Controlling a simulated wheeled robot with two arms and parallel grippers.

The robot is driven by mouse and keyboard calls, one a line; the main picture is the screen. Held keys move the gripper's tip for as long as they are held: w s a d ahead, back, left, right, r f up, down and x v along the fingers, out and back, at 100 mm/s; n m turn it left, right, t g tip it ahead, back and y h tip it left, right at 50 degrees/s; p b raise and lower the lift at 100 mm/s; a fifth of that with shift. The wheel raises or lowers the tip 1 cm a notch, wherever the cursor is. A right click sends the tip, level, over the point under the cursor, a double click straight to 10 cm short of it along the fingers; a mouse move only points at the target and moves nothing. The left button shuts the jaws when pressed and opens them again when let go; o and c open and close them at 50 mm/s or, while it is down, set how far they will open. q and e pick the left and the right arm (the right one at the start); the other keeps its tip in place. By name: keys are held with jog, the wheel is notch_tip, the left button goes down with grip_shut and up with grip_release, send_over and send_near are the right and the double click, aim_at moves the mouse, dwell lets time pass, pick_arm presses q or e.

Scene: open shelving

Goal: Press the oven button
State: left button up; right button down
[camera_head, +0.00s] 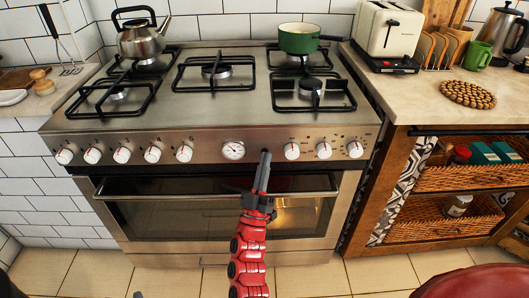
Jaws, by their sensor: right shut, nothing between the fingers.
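The oven (170,187) has a steel front panel (210,139) with white knobs (291,151) on both sides of a round white dial (233,150). My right gripper (265,156) is shut and empty. Its dark fingertips point up at the panel between the dial and the first knob to its right. They cover that spot, so a button there is hidden, and I cannot tell whether they touch the panel. A small dark tip at the bottom edge, left of centre, may be my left gripper (137,294); its jaws cannot be made out.
A kettle (141,40) and a green pot (298,40) stand on the hob. A toaster (387,32) is on the right counter, above shelves with wicker baskets (450,179). The oven door handle (150,193) sticks out below the panel.

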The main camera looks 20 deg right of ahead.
jog(key=shift+w, duration=0.1)
dwell(0.4)
jog(key=shift+s+a+p, duration=0.15)
jog(key=shift+s+p, duration=0.25)
jog(key=shift+s, duration=0.1)
jog(key=shift+s, duration=0.1)
jog(key=s+p, duration=0.1)
jog(key=s, duration=0.1)
jog(key=s+a+p, duration=0.1)
jog(key=s+p, duration=0.1)
jog(key=s, duration=0.1)
jog(key=shift+s+a, duration=0.3)
jog(key=shift+a, duration=0.05)
